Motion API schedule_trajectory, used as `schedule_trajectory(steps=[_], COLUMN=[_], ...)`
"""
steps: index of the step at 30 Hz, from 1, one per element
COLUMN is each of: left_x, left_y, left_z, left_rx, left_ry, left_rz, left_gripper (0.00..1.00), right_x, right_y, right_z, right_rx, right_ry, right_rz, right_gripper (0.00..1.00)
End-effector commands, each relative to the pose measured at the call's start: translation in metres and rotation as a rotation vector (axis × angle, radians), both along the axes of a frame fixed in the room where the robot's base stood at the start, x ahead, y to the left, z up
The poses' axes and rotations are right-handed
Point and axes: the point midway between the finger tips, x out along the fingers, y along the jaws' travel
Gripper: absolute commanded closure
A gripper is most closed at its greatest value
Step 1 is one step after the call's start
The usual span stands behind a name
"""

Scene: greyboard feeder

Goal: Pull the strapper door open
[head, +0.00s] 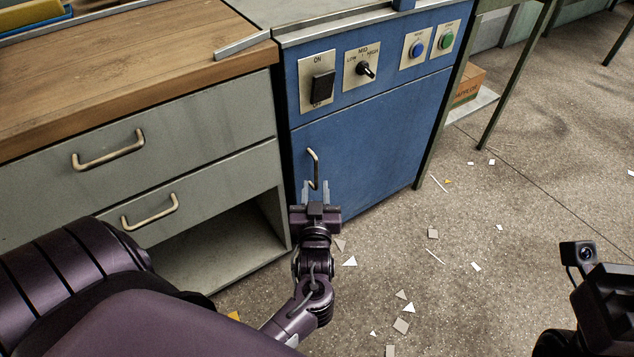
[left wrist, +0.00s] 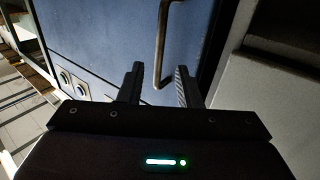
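The strapper door (head: 365,155) is a blue panel below the control panel, and it looks closed in the head view. Its handle (head: 316,168) is an upright metal bar near the door's left edge. My left gripper (head: 314,187) is at the handle's lower part, with a finger to each side in the picture. In the left wrist view the two fingers (left wrist: 160,85) are apart, and the handle (left wrist: 161,50) shows between and beyond them. I cannot tell whether a finger touches it. My right arm shows at the lower right of the head view; its fingertips are not visible.
A grey drawer cabinet (head: 190,120) with a wooden top stands directly left of the blue strapper. The control panel has a black switch (head: 323,87), a knob (head: 366,69) and two buttons. The floor (head: 480,230) in front is open, with scattered scraps.

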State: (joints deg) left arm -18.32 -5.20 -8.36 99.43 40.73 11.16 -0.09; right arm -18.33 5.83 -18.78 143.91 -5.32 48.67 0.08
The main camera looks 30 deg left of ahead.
Motion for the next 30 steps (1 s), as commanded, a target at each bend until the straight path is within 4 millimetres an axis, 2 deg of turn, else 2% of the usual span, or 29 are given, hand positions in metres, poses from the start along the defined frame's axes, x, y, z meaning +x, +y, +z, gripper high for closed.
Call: schedule_trajectory(steps=[3, 7, 18, 19, 26, 30], left_x=[0.017, 0.03, 0.036, 0.036, 0.036, 0.036], left_y=[0.011, 0.019, 0.024, 0.024, 0.023, 0.024], left_z=[-0.002, -0.002, -0.001, -0.001, -0.001, -0.001], left_rx=[0.0, 0.001, -0.001, -0.001, -0.001, -0.001], left_ry=[-0.002, -0.001, 0.002, 0.002, 0.002, 0.002], left_rz=[-0.001, -0.003, -0.002, -0.002, -0.002, -0.002], left_gripper=[0.69, 0.69, 0.69, 0.7, 1.0, 1.0], right_x=[0.0, 0.0, 0.0, 0.0, 0.0, 0.0], right_y=[0.0, 0.0, 0.0, 0.0, 0.001, 0.0], right_z=[-0.005, -0.007, -0.007, -0.007, -0.007, -0.007], right_rx=[-0.001, -0.001, -0.002, -0.003, -0.002, -0.002], right_ry=[-0.009, -0.015, -0.018, -0.019, -0.018, -0.018], right_rz=[-0.001, -0.002, -0.001, -0.001, -0.002, -0.002], right_gripper=[0.64, 0.64, 0.64, 0.64, 0.64, 0.64])
